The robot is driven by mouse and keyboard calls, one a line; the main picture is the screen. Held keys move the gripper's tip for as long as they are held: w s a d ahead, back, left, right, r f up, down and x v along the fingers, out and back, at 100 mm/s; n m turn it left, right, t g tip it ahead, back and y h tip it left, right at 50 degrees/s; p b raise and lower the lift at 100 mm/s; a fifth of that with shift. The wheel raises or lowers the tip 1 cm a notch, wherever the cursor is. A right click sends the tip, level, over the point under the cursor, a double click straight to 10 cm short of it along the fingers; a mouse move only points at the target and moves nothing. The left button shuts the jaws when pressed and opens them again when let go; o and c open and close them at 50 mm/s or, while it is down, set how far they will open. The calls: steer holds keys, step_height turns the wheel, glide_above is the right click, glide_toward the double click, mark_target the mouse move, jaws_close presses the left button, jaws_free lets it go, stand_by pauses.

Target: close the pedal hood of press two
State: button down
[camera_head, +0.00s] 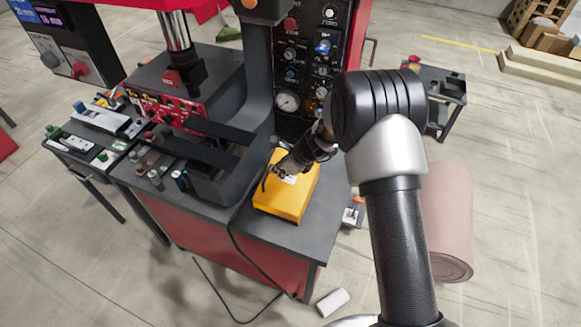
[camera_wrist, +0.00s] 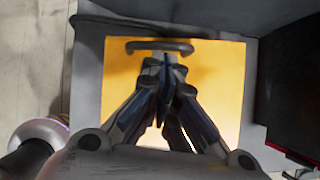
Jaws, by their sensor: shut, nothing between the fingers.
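The yellow hood (camera_head: 289,200) sits on the dark worktop of the press, near its front right. Its top looks flat, and I cannot tell whether it is fully down. My gripper (camera_head: 276,172) is over the top of the hood, with its fingers shut and empty. In the wrist view the yellow top (camera_wrist: 220,75) fills the middle, with a dark bar handle (camera_wrist: 160,46) across it. The shut fingertips (camera_wrist: 166,62) are close to the handle's middle. I cannot tell whether they touch it. The fingers and arm hide part of the hood.
A control panel with a gauge (camera_head: 287,102) stands behind the hood. The press's dark tooling (camera_head: 205,165) is to its left. A black cable (camera_head: 240,262) hangs over the front edge. A pinkish cylinder (camera_head: 452,225) stands on the floor at right. The worktop right of the hood is bare.

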steer(key=shift+w+a+f, duration=0.25)
steer(key=shift+a+f, duration=0.4)
steer(key=shift+a, duration=0.2)
steer(key=shift+d+r, duration=0.25)
steer(key=a+r+p+v, duration=0.1)
steer(key=p+v, duration=0.2)
steer(key=v, duration=0.9)
steer(key=shift+a, duration=0.35)
